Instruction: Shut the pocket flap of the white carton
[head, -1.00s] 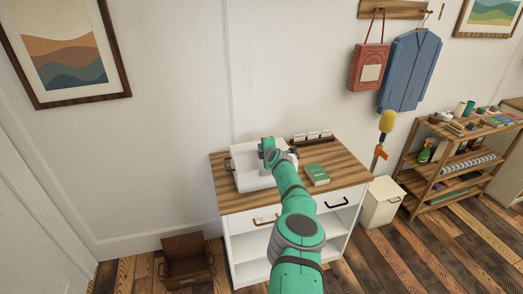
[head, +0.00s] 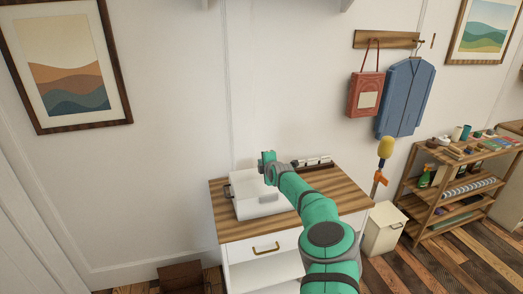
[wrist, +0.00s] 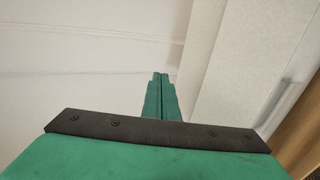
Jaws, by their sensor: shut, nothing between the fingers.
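The white carton (head: 262,204) sits on the wooden top of a white cabinet, with a dark handle-like part at its left side. My arm hides part of its right and back. My gripper (wrist: 160,77) is shut and empty. In the head view its green hand is at the carton's back part; whether it touches is unclear. In the wrist view white surfaces lie around the fingertips, and a pale slanted panel (wrist: 222,65) stands just to their right. I cannot tell whether that panel is the flap, or how far the flap is open.
The cabinet top (head: 235,227) is bare in front of the carton. A dark rack with white pieces (head: 314,163) stands at the back. A cream bin (head: 384,232) and a wooden shelf (head: 440,180) are to the right. A brown box (head: 181,277) is on the floor at left.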

